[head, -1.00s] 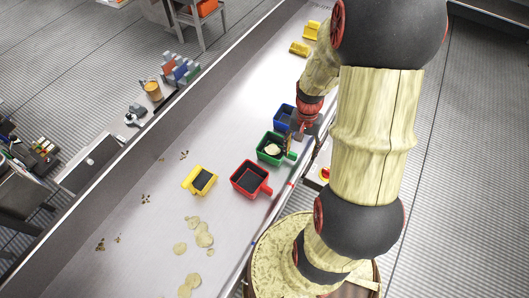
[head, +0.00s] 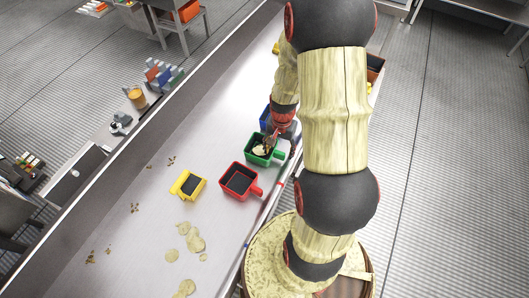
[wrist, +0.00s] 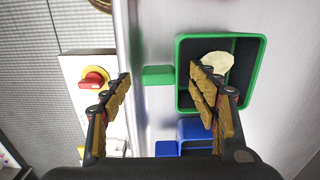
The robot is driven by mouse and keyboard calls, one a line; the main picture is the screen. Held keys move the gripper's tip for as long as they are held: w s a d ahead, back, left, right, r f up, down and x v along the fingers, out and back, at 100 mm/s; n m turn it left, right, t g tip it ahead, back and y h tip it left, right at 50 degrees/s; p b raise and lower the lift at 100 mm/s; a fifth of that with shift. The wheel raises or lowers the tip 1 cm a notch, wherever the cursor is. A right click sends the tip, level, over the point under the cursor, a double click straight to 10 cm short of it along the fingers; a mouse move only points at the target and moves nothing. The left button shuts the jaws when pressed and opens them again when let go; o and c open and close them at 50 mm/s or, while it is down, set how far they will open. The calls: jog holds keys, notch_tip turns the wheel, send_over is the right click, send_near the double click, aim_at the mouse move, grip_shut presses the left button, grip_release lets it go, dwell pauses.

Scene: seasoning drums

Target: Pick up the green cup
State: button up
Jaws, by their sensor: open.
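The green cup (head: 263,159) is a square, open-topped container with a dark inside and a side handle. It stands on the pale metal surface between the red and blue cups and holds a pale chip. In the wrist view the green cup (wrist: 220,36) lies at upper right, its handle (wrist: 157,76) pointing left. My gripper (wrist: 162,84) is open and empty. Its fingers appear on either side of the handle, the right one overlapping the cup's inside; its height above the cup is unclear. In the head view my gripper (head: 270,137) partly covers the cup.
A blue cup (wrist: 196,131) stands close beside the green one. A red cup (head: 240,181) and a yellow cup (head: 188,186) stand nearer, with loose chips (head: 195,242) on the surface. A red knob (wrist: 93,80) sits on a box beyond the surface's edge.

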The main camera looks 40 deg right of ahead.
notch_tip(320, 180, down, 2)
jog(key=c, duration=0.4)
jog(key=c, duration=1)
